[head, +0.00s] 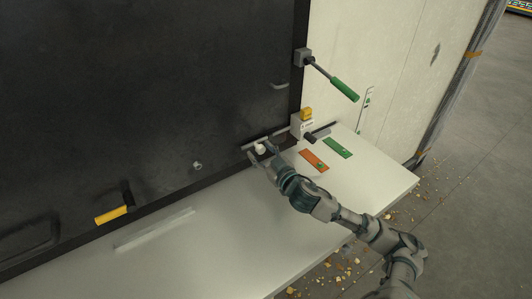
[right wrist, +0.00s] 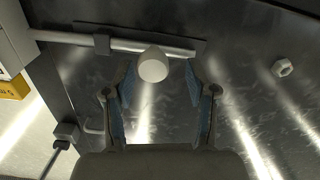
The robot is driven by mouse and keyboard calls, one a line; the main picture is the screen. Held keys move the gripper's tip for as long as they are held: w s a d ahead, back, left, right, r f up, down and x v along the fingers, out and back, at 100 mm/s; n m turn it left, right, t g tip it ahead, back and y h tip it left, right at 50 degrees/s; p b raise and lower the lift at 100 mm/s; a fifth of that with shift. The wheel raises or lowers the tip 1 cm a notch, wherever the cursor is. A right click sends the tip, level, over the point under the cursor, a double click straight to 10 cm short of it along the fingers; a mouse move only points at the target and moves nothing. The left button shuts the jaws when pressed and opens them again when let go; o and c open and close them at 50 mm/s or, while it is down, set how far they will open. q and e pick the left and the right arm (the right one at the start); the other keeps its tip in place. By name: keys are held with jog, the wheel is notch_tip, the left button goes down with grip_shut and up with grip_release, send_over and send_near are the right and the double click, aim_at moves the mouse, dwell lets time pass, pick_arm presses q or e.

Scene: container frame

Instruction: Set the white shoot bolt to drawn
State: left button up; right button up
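The white shoot bolt's round knob (head: 260,148) sits on a metal rod low on the dark panel. The rod (right wrist: 85,40) passes through a bracket (right wrist: 102,44) and runs left towards a pale block. My right gripper (head: 262,155) is at the knob. In its wrist view the gripper (right wrist: 160,75) is open, its fingertips on either side of the knob with gaps visible. Whether any part touches is unclear. My left gripper is not in view.
A pale block with a yellow top (head: 304,122) stands at the panel's right edge. A green-handled lever (head: 343,89) juts out above it. Orange (head: 314,161) and green (head: 337,148) plates lie on the white ledge (head: 240,240). A yellow handle (head: 112,214) is at left.

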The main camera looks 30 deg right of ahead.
jog(key=shift+w+a+f, duration=0.1)
jog(key=shift+a+f, duration=0.05)
jog(key=s, duration=0.7)
jog(key=shift+s, duration=0.15)
jog(key=shift+d, duration=0.2)
